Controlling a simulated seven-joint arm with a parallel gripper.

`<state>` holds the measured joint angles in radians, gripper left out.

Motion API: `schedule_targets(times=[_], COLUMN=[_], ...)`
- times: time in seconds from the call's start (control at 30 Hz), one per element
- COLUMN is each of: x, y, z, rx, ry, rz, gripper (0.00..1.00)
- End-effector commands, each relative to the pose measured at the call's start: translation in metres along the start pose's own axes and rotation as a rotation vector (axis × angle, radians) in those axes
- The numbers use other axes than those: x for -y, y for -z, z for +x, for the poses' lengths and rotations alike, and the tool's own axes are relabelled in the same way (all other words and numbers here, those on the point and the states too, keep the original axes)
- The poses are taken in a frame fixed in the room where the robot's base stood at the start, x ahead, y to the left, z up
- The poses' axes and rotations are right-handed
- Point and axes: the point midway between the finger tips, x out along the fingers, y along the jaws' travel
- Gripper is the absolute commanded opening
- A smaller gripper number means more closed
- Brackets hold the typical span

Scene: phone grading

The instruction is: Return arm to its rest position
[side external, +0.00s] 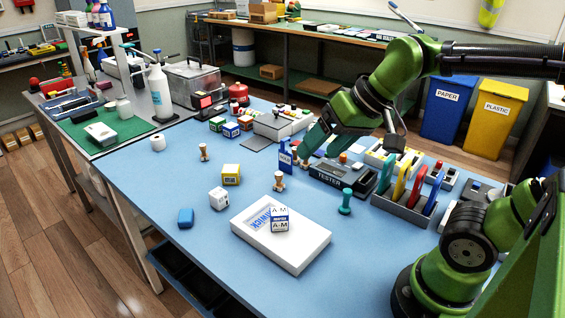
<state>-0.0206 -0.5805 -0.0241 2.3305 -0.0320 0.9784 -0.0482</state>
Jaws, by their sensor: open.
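My green arm reaches in from the right, over the back part of the blue table (130,185). My gripper (306,152) points down and to the left, next to the upright blue card or box (286,158) and the dark tester box (330,177). My gripper is open and I see nothing held in it. Its fingertips are small here, and I cannot tell whether they touch anything.
A white box (280,250) with a small labelled cube (280,218) on it lies at the front. A tool rack (403,205) stands near my arm. A yellow cube (231,174), white cube (219,198) and wooden pegs (279,181) stand left.

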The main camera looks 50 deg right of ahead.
Motion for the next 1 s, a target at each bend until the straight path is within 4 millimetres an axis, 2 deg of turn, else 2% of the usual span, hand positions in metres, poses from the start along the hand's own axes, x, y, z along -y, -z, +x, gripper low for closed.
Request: schedule_targets(times=[0.03,0.1,0.23,1.0], x=[-0.005,-0.009,-0.014,-0.015], y=[-0.013,-0.025,-0.036,-0.037], z=[-0.002,-0.001,0.000,0.001], rx=[-0.026,-0.047,-0.067,-0.066], ry=[0.005,0.009,0.010,0.010], rz=[0.006,0.015,0.023,0.024], gripper=[0.72,0.72,0.72,0.72])
